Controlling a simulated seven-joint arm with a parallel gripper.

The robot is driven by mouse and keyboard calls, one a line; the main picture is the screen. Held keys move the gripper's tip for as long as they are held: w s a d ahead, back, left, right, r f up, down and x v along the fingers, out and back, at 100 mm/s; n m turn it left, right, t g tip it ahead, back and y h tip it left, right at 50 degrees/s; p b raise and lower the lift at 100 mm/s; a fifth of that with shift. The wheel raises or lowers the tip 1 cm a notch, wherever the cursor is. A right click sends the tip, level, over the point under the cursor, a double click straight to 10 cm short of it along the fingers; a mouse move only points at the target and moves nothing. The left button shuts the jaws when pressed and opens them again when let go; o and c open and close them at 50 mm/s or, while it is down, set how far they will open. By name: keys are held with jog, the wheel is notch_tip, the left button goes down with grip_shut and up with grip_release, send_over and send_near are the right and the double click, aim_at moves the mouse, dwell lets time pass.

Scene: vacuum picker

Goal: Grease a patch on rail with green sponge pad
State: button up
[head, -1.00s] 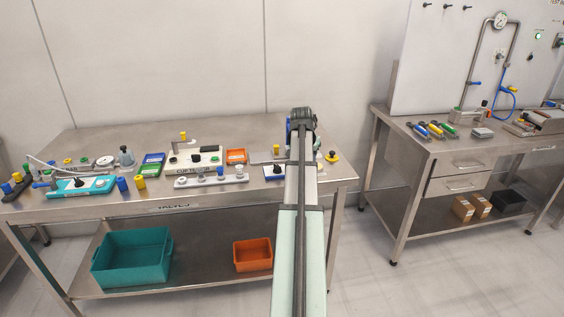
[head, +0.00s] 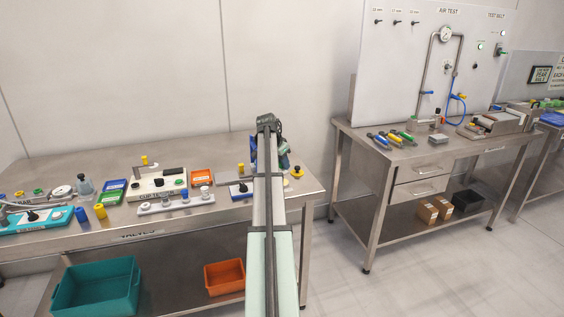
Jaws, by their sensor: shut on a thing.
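My arm reaches forward over the right end of the left bench (head: 307,189). Its elbow stands up at the top, and dark blue and grey parts of it show beside the bend. My gripper's fingers are hidden behind the arm, so what they hold does not show. I cannot make out a green sponge pad. A long grey strip with several round knobs (head: 176,205) lies near the bench's front edge. A long metal fixture (head: 495,124) lies on the right bench. I cannot tell whether either is the rail.
A white box (head: 156,185), an orange tray (head: 203,178) and a green tray (head: 112,187) stand on the left bench. A teal bin (head: 96,290) and an orange bin (head: 224,275) are below. The right bench (head: 374,152) holds coloured tools (head: 385,139) before an upright test panel (head: 405,60).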

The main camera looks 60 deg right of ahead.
jog(key=shift+f, duration=2.55)
jog(key=shift+f, duration=0.5)
jog(key=shift+r, duration=0.1)
jog(key=shift+r, duration=3.4)
